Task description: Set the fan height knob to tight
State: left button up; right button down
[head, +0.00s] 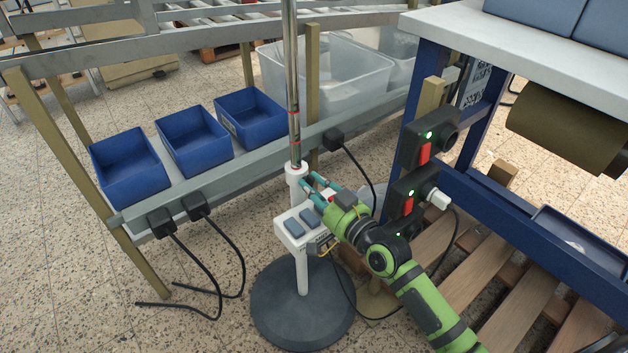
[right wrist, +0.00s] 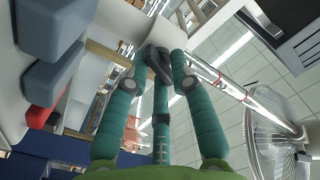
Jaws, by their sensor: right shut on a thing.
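The pedestal fan stands on a round dark base (head: 303,308) with a white lower pole (head: 302,270) and a chrome upper pole (head: 291,90). A white collar (head: 296,172) joins the two poles and also shows in the right wrist view (right wrist: 138,28). My right gripper (head: 310,185), with teal fingers, reaches the collar from the right. In the right wrist view its fingers are closed around the dark height knob (right wrist: 158,62). The knob is hidden behind the fingers in the head view. My left gripper is not in view.
The fan's control box (head: 297,228) with grey-blue buttons sits just below my gripper. Sockets with red switches (head: 423,153) are on the blue bench leg at right. Several blue bins (head: 128,168) stand on the rack at left, with black cables (head: 222,285) below.

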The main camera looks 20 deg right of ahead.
jog(key=m, duration=0.1)
jog(key=m+p, duration=0.1)
jog(key=m, duration=0.1)
jog(key=m+p, duration=0.1)
jog(key=shift+w+d+r+m, duration=0.1)
jog(key=shift+d+m, duration=0.15)
jog(key=shift+m, duration=1.25)
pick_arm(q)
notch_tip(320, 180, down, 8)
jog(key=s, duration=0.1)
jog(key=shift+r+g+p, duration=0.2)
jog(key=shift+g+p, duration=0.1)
pick_arm(e)
jog(key=shift+f+m, duration=0.2)
jog(key=shift+m, duration=0.9)
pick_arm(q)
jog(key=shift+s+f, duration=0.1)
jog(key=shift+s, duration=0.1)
pick_arm(e)
jog(key=c, duration=1.2)
grip_release()
jog(key=shift+f, duration=0.15)
jog(key=shift+s, duration=0.2)
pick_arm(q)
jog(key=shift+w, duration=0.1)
pick_arm(e)
jog(key=v, duration=1.1)
jog(key=shift+s+d, duration=0.1)
jog(key=shift+s, duration=0.25)
